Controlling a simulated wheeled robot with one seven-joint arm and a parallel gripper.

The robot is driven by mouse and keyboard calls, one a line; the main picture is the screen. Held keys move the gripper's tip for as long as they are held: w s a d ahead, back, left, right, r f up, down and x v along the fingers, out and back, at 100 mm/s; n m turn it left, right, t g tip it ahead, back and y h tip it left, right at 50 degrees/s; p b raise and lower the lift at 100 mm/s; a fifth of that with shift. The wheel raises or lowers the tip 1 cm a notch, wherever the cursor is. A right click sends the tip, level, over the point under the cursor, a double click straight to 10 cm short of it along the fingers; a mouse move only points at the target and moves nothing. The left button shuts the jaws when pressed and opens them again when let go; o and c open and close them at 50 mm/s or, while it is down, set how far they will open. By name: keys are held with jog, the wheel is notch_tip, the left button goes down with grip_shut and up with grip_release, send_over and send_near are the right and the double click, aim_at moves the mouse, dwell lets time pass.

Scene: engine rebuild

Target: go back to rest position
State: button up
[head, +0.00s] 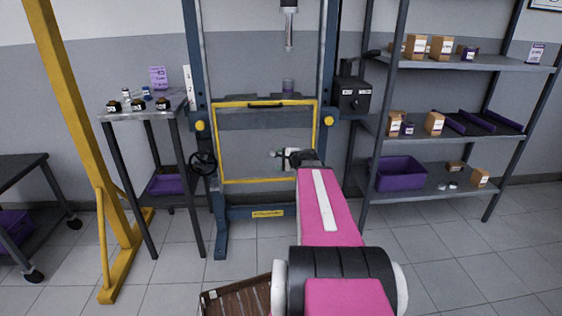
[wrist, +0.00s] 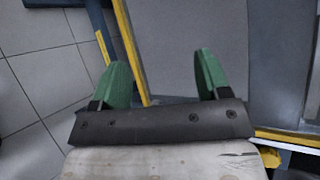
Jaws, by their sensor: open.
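My gripper (wrist: 160,80) shows in the wrist view with its two green fingers spread wide apart and nothing between them. In the head view my pink arm reaches forward, and the gripper end (head: 279,154) is in front of the blue press frame (head: 202,60). The yellow-edged guard panel (head: 250,140) of the press stands behind it. I cannot tell how much gap there is between the gripper and the panel.
A small metal table (head: 120,115) with small parts stands left of the press, beside a yellow post (head: 75,110). A shelf rack (head: 460,62) with boxes and a purple bin (head: 398,173) stands right. A brown crate (head: 238,297) lies low in front. Floor at right is clear.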

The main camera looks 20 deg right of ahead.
jog(key=shift+a, duration=0.1)
dwell(0.4)
jog(key=s+a+f+n+g, duration=0.4)
jog(key=a+f+n, duration=0.1)
jog(key=a, duration=0.2)
jog(key=s+a+f+n+g, duration=0.3)
jog(key=a+f+n, duration=0.2)
jog(key=a, duration=0.2)
jog(key=s+a+f+n+g+h, duration=0.3)
jog(key=s+f+n+g+h, duration=0.1)
jog(key=s+n, duration=0.4)
jog(key=shift+s+a+f+g+h, duration=0.35)
jog(key=shift+s+f+g, duration=0.2)
jog(key=shift+s+g, duration=0.3)
